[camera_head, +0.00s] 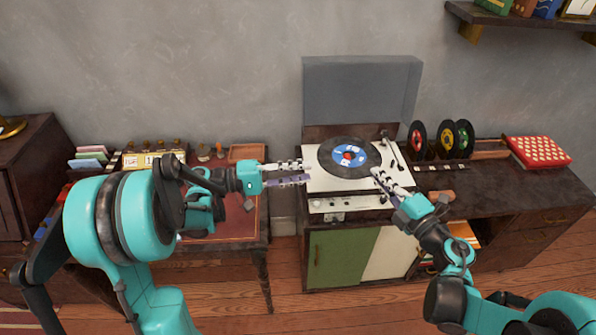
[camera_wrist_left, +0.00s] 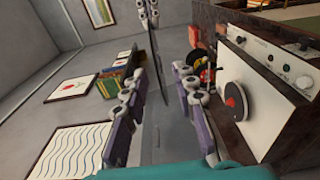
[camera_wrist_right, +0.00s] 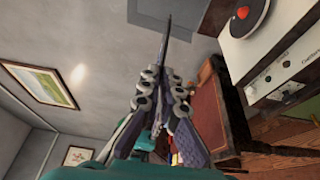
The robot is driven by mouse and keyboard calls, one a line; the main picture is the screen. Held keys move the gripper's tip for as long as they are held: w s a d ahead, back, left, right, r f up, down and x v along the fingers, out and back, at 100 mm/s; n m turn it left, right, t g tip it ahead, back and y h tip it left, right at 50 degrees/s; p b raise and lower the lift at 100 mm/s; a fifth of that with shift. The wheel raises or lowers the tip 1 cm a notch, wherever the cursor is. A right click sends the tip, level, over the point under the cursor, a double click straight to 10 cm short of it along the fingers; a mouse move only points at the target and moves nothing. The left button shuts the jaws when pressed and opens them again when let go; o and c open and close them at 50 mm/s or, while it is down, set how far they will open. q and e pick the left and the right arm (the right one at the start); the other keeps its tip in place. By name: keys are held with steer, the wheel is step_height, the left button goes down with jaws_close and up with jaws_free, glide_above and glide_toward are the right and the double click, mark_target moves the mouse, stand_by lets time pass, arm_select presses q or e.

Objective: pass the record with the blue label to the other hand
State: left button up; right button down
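The black record with the blue label (camera_head: 348,145) is in the air above the turntable. Its label faces up toward my head camera. My right gripper (camera_head: 379,176) is shut on its right rim; the right wrist view shows the record (camera_wrist_right: 166,42) edge-on between the closed fingers (camera_wrist_right: 163,80). My left gripper (camera_head: 305,172) is at the record's left rim, its fingers apart. In the left wrist view the record (camera_wrist_left: 157,65) is edge-on, its near edge in line with the gap between the open fingers (camera_wrist_left: 161,75). I cannot tell whether they touch it.
A white turntable (camera_head: 322,182) with its lid (camera_head: 362,90) raised stands on the cabinet below. Several other records (camera_head: 440,138) stand in a rack to the right. A red patterned box (camera_head: 539,151) is at the far right. A desk (camera_head: 222,225) stands to the left.

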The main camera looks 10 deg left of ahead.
mark_target(344, 165)
arm_select(q)
steer(key=x, duration=1.1)
steer(key=shift+w+d+r, duration=0.15)
steer(key=shift+d+r, duration=0.15)
steer(key=shift+d, duration=0.1)
jaws_close()
arm_select(e)
steer(key=c, duration=1.6)
jaws_free()
steer(key=shift+c, duration=0.2)
